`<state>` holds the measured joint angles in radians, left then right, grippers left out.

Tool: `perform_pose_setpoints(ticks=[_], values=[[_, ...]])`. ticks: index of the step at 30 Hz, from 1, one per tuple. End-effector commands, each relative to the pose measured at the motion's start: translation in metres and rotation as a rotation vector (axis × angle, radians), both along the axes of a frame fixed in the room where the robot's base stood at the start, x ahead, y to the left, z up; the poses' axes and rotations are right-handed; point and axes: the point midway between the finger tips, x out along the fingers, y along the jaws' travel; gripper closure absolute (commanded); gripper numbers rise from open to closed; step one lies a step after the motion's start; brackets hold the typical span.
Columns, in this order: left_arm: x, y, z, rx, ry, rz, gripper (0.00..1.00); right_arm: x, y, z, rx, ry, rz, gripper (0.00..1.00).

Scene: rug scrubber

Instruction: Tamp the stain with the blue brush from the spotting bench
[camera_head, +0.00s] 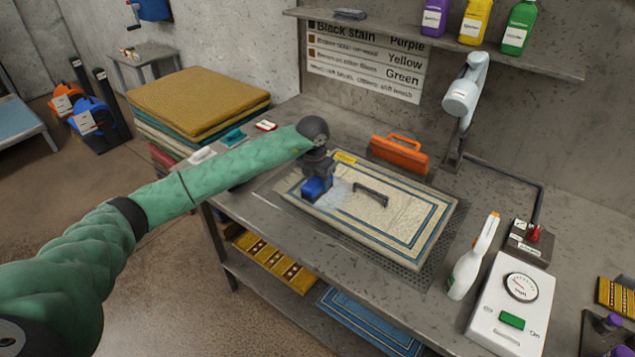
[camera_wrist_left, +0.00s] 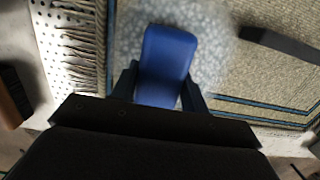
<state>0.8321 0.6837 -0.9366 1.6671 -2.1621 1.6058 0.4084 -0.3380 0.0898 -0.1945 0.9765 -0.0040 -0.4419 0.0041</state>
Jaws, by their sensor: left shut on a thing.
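My left gripper (camera_head: 318,182) is shut on the blue brush (camera_head: 316,189) over the left part of a cream rug (camera_head: 400,230) with blue border lines. In the left wrist view the blue brush (camera_wrist_left: 166,62) sits between the two dark fingers (camera_wrist_left: 160,88). A pale, whitish foamy patch (camera_head: 345,192) lies on the rug around and beside the brush; it also shows in the left wrist view (camera_wrist_left: 215,45). The brush's underside is hidden, so I cannot tell whether it touches the rug. No dark stain shows. My right gripper is not in view.
The rug lies on a grey bench (camera_head: 300,240). A lamp (camera_head: 465,95) overhangs behind.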

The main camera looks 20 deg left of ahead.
Motion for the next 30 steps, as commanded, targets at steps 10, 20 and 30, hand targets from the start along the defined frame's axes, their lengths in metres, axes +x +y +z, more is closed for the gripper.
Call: perform_pose_setpoints(ticks=[10,20,30], values=[[-0.001,0.000,-0.002,0.001,0.003,0.000,0.75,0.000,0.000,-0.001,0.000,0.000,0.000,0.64],[-0.001,0.000,0.003,0.001,0.003,0.000,0.75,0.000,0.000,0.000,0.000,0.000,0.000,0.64],[0.000,0.000,0.024,0.000,0.000,0.000,0.75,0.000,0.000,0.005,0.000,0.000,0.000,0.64]])
